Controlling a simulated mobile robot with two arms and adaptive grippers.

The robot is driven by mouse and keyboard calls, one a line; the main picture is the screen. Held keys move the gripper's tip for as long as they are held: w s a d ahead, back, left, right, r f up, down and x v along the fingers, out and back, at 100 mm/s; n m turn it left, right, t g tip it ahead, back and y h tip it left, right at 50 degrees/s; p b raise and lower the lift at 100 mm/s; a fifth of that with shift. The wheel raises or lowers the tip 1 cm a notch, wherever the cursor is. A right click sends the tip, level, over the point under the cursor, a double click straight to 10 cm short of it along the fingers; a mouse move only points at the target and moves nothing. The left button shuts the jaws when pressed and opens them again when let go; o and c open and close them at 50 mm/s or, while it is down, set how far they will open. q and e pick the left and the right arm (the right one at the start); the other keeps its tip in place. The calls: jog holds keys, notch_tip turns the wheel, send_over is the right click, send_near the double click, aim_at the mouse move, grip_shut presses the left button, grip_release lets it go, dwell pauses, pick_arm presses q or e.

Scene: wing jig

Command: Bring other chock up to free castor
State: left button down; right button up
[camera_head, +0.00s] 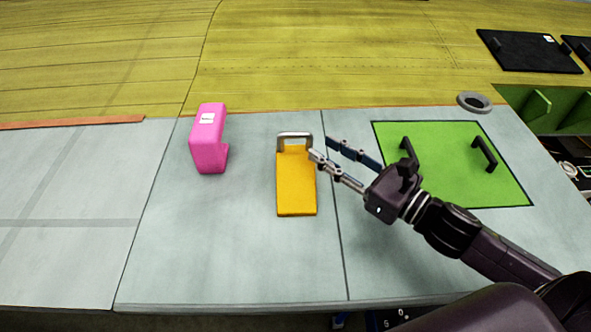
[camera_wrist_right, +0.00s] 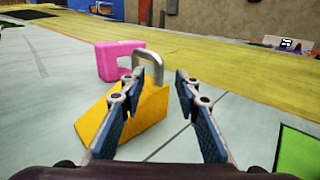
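A yellow wedge-shaped chock (camera_head: 296,190) with a grey metal handle (camera_head: 295,136) lies on the grey table top in the head view. My right gripper (camera_head: 320,148) is open, its fingers at the right of the handle. In the right wrist view the chock (camera_wrist_right: 146,112) and its upright handle (camera_wrist_right: 150,62) stand ahead of the open fingers (camera_wrist_right: 155,85), with a clear gap between fingertips and no grip on the handle. No castor can be made out. My left gripper is not in view.
A pink bracket-shaped block (camera_head: 207,140) stands left of the chock. A green panel (camera_head: 462,185) with two black handles lies to the right, with a grey ring (camera_head: 474,102) behind it. A yellow-green ribbed surface (camera_head: 330,55) spans the back. The table front is clear.

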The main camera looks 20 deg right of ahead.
aim_at(310, 142)
jog(key=shift+w+a+r+p, duration=0.2)
jog(key=shift+w+a+p, duration=0.1)
jog(key=shift+w+p, duration=0.25)
jog(key=x, duration=0.1)
jog(key=p+x, duration=0.1)
jog(key=x, duration=0.1)
jog(key=shift+f, duration=0.2)
jog(key=shift+w+a+f+p, duration=0.2)
jog(key=shift+w+p, duration=0.1)
jog(key=shift+w, duration=0.05)
grip_shut()
jog(key=shift+r, duration=0.2)
